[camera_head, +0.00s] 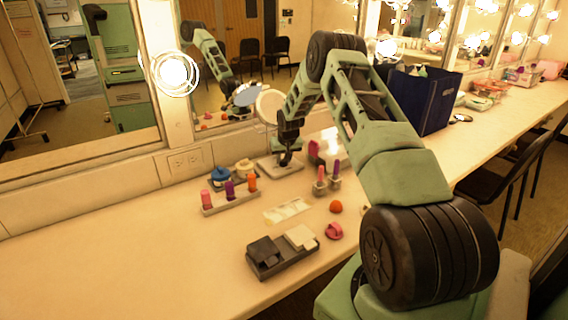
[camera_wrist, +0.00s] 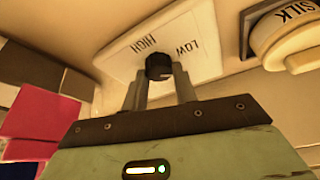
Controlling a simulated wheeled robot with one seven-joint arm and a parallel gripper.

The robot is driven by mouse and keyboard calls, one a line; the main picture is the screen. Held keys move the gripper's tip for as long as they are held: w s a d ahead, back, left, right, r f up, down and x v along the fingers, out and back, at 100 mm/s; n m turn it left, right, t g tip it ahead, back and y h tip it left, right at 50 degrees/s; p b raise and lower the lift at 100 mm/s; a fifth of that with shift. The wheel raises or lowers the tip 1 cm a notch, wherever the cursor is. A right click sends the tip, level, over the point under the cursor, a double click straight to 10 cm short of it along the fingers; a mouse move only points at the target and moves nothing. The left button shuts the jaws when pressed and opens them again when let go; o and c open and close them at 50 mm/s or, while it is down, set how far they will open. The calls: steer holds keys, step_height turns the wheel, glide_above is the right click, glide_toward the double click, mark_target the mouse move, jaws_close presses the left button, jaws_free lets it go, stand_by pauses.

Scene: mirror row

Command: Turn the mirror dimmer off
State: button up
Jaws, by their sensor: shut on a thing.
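The mirror dimmer is a pale plate (camera_wrist: 118,58) with a dark round knob (camera_wrist: 157,66), marked HIGH and LOW along its far side in the wrist view. In the head view the plate (camera_head: 268,167) lies on the counter below the mirror. My gripper (camera_wrist: 159,86) has its two fingers on either side of the knob and is shut on it. In the head view my gripper (camera_head: 286,157) comes down over the plate and hides the knob. I cannot make out which way the knob points.
A round container marked SILK (camera_wrist: 286,36) is close beside the plate. A lipstick rack (camera_head: 230,202), a dark palette box (camera_head: 283,257), an orange ball (camera_head: 336,207) and a round mirror (camera_head: 269,105) stand around it. A blue bag (camera_head: 425,100) is farther right. The counter's front left is clear.

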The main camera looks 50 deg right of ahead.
steer(key=m+b, duration=0.1)
steer(key=m, duration=0.1)
steer(key=m+g+h+b, duration=0.1)
steer(key=m, duration=0.1)
steer(key=shift+w+a+f+m+b, duration=0.1)
steer(key=shift+w+a+m+b, duration=0.05)
steer(key=shift+m+b, duration=0.15)
steer(key=m+g+h+b, duration=0.1)
steer(key=m+g, duration=0.1)
steer(key=m, duration=0.3)
steer(key=shift+b, duration=0.3)
steer(key=shift+m, duration=0.3)
steer(key=o, duration=1)
steer(key=shift+r, duration=0.3)
steer(key=a, duration=0.4)
steer(key=s+a+b, duration=0.1)
steer(key=a, duration=0.3)
steer(key=s+a+b, duration=0.1)
steer(key=a, duration=0.3)
steer(key=shift+a+r, duration=0.15)
steer(key=shift+r, duration=0.15)
